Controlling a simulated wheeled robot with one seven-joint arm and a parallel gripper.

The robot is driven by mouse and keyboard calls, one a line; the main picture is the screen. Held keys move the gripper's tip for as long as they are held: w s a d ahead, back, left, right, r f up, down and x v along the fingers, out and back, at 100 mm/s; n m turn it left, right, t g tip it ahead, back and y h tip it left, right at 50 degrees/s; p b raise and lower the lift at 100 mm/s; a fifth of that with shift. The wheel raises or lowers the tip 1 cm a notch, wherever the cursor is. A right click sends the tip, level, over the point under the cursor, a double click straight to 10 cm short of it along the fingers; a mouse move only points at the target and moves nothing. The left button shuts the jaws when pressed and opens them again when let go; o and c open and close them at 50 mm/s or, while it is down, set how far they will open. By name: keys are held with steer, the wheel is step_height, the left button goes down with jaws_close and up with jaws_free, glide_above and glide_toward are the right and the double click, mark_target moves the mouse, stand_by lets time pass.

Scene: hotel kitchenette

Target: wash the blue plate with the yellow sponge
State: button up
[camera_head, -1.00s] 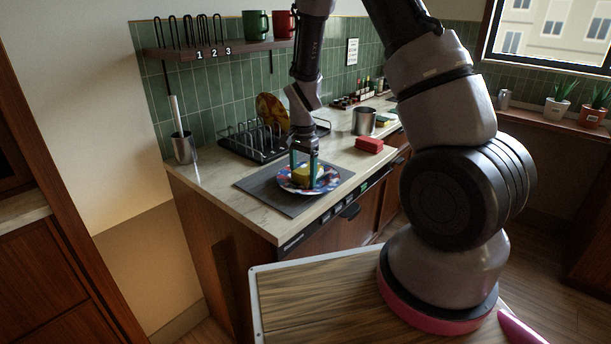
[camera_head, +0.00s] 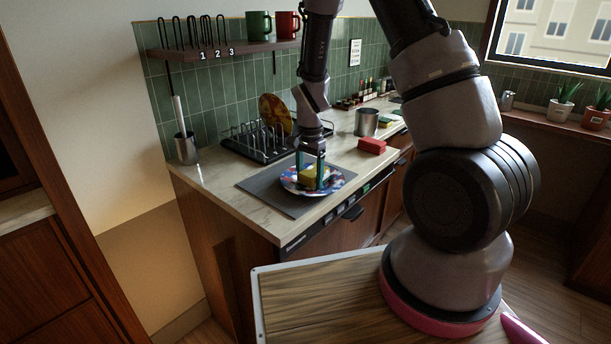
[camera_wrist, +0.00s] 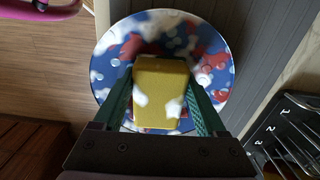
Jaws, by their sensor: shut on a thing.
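The blue plate (camera_head: 337,182), patterned with red and white patches, lies on a dark grey mat (camera_head: 268,197) near the counter's front edge. In the wrist view the plate (camera_wrist: 108,70) shows small bubble-like spots. My gripper (camera_head: 310,179) points down over the plate, its teal fingers shut on the yellow sponge (camera_head: 308,174). In the wrist view the sponge (camera_wrist: 160,85) sits between the fingers, with white foam-like patches on it. It appears to rest on the plate; its underside and the plate beneath it are hidden.
A dish rack (camera_head: 252,142) holding an orange patterned plate (camera_head: 275,112) stands behind. A red block (camera_head: 372,146) and a metal pot (camera_head: 366,122) are to the right. A utensil holder (camera_head: 186,148) stands at the left.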

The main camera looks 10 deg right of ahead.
mark_target(299, 172)
steer(key=shift+w+a+f, duration=0.1)
steer(key=shift+w+a, duration=0.55)
steer(key=shift+w, duration=0.15)
steer(key=shift+w+a, duration=0.6)
steer(key=shift+w, duration=0.2)
steer(key=shift+s+d, duration=0.65)
steer(key=shift+s, duration=0.2)
steer(key=shift+s+d, duration=0.65)
steer(key=shift+s, duration=0.2)
steer(key=shift+w+a, duration=0.65)
steer(key=shift+w, duration=0.2)
steer(key=shift+w+a, duration=0.6)
steer(key=shift+w, duration=0.2)
steer(key=shift+s+d, duration=0.6)
steer(key=shift+s, duration=0.2)
steer(key=shift+s+d, duration=0.6)
steer(key=shift+s, duration=0.2)
steer(key=shift+w+a, duration=1.3)
steer(key=shift+w, duration=0.3)
steer(key=shift+s+d, duration=1.3)
steer(key=shift+s, duration=0.3)
